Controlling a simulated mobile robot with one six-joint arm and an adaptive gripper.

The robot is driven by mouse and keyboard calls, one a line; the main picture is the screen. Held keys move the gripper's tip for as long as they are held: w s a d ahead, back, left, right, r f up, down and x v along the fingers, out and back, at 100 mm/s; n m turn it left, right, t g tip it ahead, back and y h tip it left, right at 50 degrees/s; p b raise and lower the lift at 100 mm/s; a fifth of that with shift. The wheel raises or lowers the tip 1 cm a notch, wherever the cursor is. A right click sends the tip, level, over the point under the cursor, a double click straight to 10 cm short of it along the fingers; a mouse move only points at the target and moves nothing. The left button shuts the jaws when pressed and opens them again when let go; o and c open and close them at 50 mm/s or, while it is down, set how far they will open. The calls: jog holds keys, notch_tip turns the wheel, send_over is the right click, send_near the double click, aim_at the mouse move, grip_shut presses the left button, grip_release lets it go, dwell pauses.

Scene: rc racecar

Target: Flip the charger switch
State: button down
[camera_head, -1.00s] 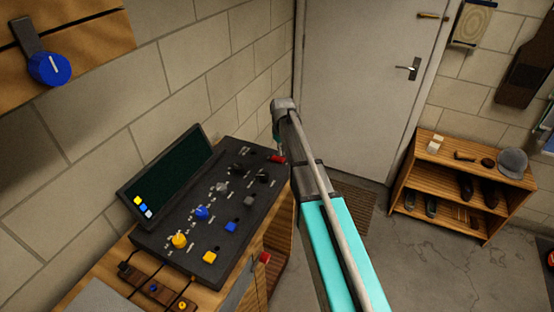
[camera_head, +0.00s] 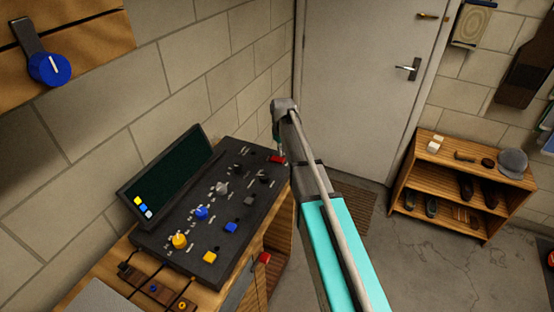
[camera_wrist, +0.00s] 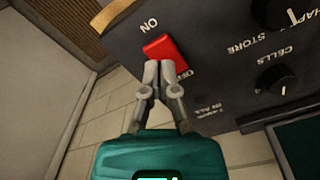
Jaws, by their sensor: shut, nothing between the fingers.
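The charger (camera_head: 200,245) is a dark panel with knobs, buttons and a raised screen, standing on a wooden bench. Its red switch (camera_wrist: 166,52) sits near the panel's edge between the labels ON and OFF; it also shows at the far right end of the panel in the head view (camera_head: 277,159). My gripper (camera_wrist: 159,66) is shut and empty. Its fingertips are at the OFF-side end of the red switch, seeming to touch it or very nearly so. In the head view the fingers are mostly hidden behind my arm.
Black knobs (camera_wrist: 272,80) stand beside the switch. Yellow (camera_head: 180,240), blue (camera_head: 202,212) and grey knobs line the panel. A door (camera_head: 360,80) is behind, and a low wooden shelf (camera_head: 462,170) with shoes stands at right.

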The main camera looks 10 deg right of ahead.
aim_at(281, 159)
jog(key=shift+f+b, duration=1.45)
dwell(1.3)
jog(key=shift+r, duration=0.15)
jog(key=shift+r+p, duration=3.45)
jog(key=shift+p, duration=0.15)
jog(key=s+a+m, duration=0.1)
jog(key=s+m, duration=0.3)
jog(key=s, duration=2.3)
jog(key=shift+f+m, duration=0.25)
jog(key=shift+m, duration=0.15)
jog(key=shift+s, duration=0.1)
